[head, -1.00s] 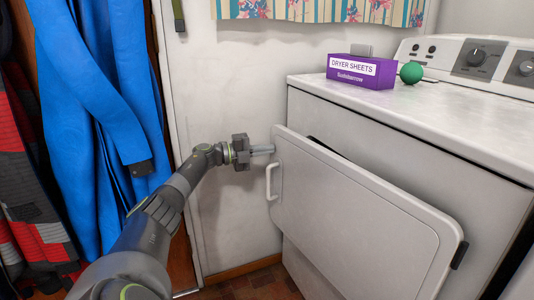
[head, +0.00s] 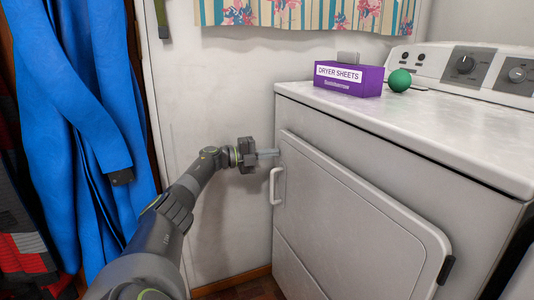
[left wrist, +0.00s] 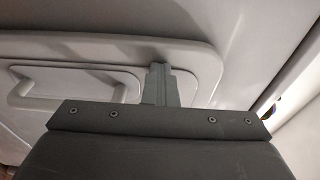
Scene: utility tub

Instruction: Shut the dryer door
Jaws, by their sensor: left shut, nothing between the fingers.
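The dryer door (head: 350,220) is a pale grey panel with a white handle (head: 277,186) at its left edge and a dark hinge at its lower right. In the head view it lies nearly flush with the dryer front, with no clear gap. My left gripper (head: 270,153) is shut and empty, with its fingertips at the door's upper left edge, above the handle. In the left wrist view the fingers (left wrist: 160,84) overlap the door edge (left wrist: 100,48), and the handle (left wrist: 30,88) shows to the left. I cannot tell if the door is latched. My right gripper is not in view.
The dryer top (head: 430,125) holds a purple dryer sheets box (head: 348,79) and a green ball (head: 399,80). Blue cloth (head: 75,110) hangs at the left. A bare wall (head: 205,110) stands behind my left arm.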

